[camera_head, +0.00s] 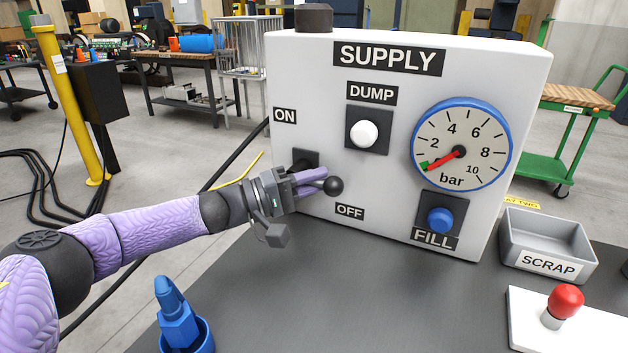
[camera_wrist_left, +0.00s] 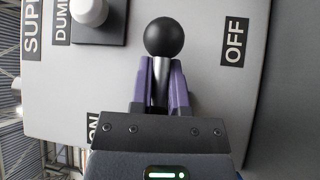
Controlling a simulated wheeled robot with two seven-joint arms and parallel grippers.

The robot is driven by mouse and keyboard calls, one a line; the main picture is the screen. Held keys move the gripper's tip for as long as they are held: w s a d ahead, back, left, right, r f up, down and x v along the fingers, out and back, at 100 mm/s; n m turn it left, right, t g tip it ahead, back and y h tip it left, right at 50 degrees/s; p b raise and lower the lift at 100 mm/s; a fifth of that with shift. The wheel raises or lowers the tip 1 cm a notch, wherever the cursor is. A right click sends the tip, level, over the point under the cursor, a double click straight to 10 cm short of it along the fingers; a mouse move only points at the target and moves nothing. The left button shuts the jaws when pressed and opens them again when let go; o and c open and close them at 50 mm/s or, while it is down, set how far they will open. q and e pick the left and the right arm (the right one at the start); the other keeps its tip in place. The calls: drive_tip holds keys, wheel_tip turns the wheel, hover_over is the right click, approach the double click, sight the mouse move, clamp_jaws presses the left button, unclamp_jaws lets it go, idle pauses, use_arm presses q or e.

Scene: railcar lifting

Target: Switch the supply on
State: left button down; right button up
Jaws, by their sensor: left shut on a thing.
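The white supply box (camera_head: 300,80) stands on the dark bench. Its lever ends in a black ball knob (camera_head: 333,186) and comes from a dark plate (camera_head: 304,157) on the box's left part. The knob is just above the OFF label (camera_head: 349,211); the ON label (camera_head: 285,115) is higher and further left. My left gripper (camera_head: 316,181) is shut on the lever's shaft behind the knob. In the left wrist view the purple fingers lie on either side of the silver shaft (camera_wrist_left: 160,88), with the knob (camera_wrist_left: 167,38) beyond their tips. My right gripper is out of view.
The box carries a white DUMP button (camera_head: 364,134), a blue FILL button (camera_head: 440,220) and a gauge (camera_head: 461,145) with its red needle below 2. A grey SCRAP bin (camera_head: 548,243), a red-knobbed switch (camera_head: 565,301) and a blue part (camera_head: 177,318) stand around clear bench.

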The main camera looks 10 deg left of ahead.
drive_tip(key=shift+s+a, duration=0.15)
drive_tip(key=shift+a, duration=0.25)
use_arm(q)
drive_tip(key=shift+f, duration=0.1)
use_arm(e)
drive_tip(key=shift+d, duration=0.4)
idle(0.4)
use_arm(q)
drive_tip(key=shift+r+n+t+h, duration=0.3)
drive_tip(key=shift+n+t, duration=0.4)
drive_tip(key=shift+n, duration=0.2)
drive_tip(key=n+t, duration=0.2)
drive_tip(key=n, duration=0.1)
drive_tip(key=shift+a+r+h, duration=0.1)
drive_tip(key=shift+r+h, duration=0.3)
drive_tip(key=shift+a+r+n+t, duration=0.15)
drive_tip(key=shift+r+n+t, duration=0.15)
drive_tip(key=shift+n+t, duration=1)
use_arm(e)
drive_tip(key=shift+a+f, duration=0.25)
use_arm(q)
drive_tip(key=shift+r, duration=0.1)
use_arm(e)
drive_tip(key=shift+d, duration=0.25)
